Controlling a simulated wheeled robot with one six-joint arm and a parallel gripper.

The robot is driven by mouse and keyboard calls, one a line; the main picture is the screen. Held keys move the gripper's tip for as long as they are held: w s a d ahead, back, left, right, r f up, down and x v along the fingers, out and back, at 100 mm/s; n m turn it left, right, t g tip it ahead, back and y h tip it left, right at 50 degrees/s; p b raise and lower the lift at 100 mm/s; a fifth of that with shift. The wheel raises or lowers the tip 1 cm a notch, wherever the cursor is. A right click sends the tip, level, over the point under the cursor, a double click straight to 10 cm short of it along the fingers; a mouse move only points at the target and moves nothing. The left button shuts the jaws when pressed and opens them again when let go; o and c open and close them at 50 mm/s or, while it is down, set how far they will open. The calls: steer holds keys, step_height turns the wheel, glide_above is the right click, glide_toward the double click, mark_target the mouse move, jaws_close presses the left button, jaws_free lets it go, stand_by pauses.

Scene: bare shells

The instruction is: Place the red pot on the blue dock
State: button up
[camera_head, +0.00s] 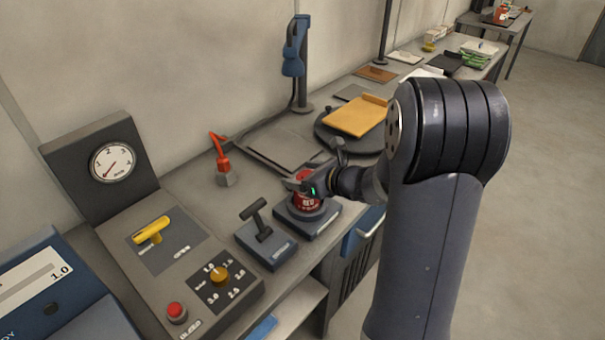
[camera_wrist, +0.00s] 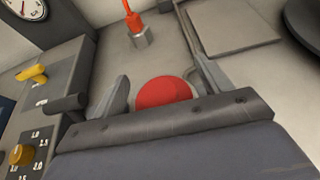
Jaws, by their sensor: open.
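The red pot (camera_head: 304,203) stands on a square blue-grey dock (camera_head: 318,221) on the bench, just right of a lever block. In the wrist view the pot's round red top (camera_wrist: 164,92) shows between the two fingers. My gripper (camera_head: 312,178) is at the pot's top, with its fingers on either side of the pot. The gripper (camera_wrist: 160,85) is open. The pot's lower part is hidden in the wrist view, and I cannot tell whether a finger touches it.
The lever block (camera_head: 264,235) stands close left of the dock. A control panel (camera_head: 190,265) with a yellow handle, a knob and a red button is further left. A hex-based red tool (camera_head: 225,165) stands behind.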

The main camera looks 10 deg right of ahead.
steer(key=shift+r, duration=0.15)
steer(key=shift+s+d+r, duration=0.1)
steer(key=shift+s+d, duration=0.1)
steer(key=v, duration=1.1)
steer(key=shift+s, duration=0.25)
steer(key=shift+r, duration=0.1)
stand_by(0.6)
